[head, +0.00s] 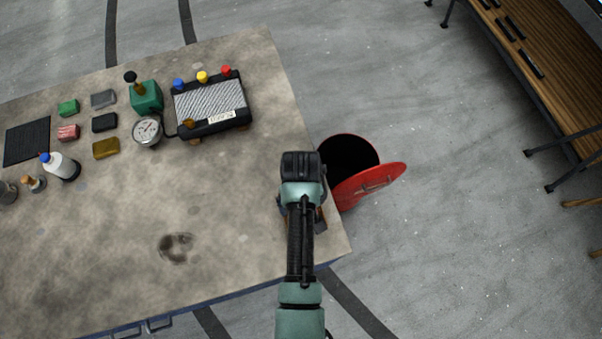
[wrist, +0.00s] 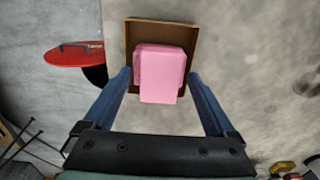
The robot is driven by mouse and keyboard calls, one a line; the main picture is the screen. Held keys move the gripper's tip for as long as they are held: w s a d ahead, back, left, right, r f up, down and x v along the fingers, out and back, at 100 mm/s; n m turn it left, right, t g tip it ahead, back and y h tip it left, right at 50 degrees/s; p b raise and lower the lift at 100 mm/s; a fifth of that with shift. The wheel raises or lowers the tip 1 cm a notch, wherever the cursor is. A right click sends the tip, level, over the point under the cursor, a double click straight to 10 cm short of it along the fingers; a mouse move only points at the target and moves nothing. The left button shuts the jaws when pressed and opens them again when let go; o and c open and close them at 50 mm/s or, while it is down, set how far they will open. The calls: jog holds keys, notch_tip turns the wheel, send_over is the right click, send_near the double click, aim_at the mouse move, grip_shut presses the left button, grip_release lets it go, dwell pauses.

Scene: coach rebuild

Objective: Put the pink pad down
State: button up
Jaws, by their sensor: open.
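The pink pad (wrist: 158,72) is a block in the wrist view, resting in or on a shallow brown tray (wrist: 160,28), its near end reaching over the tray's near side. My gripper (wrist: 160,80) is open, with one blue finger on each side of the pad and a visible gap to it. In the head view my arm covers the pad, and only a brown corner of the tray (head: 321,222) shows beside the arm, near the table's right edge.
A red bin (head: 350,150) with its lid tilted open stands just off the table's right edge. A black device (head: 211,103), a gauge (head: 147,131), a white bottle (head: 60,166) and several small blocks stand at the table's back left. The table's front middle is clear except for a dark stain.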

notch_tip(320, 180, up, 12)
jog(key=b, duration=0.1)
jog(key=w+r+m+t, duration=0.1)
jog(key=w+r+t, duration=0.7)
jog(key=w+r, duration=0.6)
jog(key=w+r+m+t, duration=0.1)
jog(key=w+r+t, duration=0.15)
jog(key=r, duration=0.55)
jog(key=w+r+t, duration=0.2)
jog(key=r+t, duration=0.1)
jog(key=r, duration=0.5)
notch_tip(320, 180, up, 17)
jog(key=s+t, duration=0.3)
jog(key=t, duration=0.4)
jog(key=s+r+m+t, duration=0.1)
jog(key=s+r+t, duration=0.2)
jog(key=s+r, duration=0.2)
jog(key=s+r+t, duration=0.4)
jog(key=s+r, duration=0.2)
jog(key=r, duration=0.5)
jog(key=shift+s+d+r+m, duration=0.15)
jog(key=shift+s+r+m, duration=0.15)
jog(key=shift+m, duration=0.1)
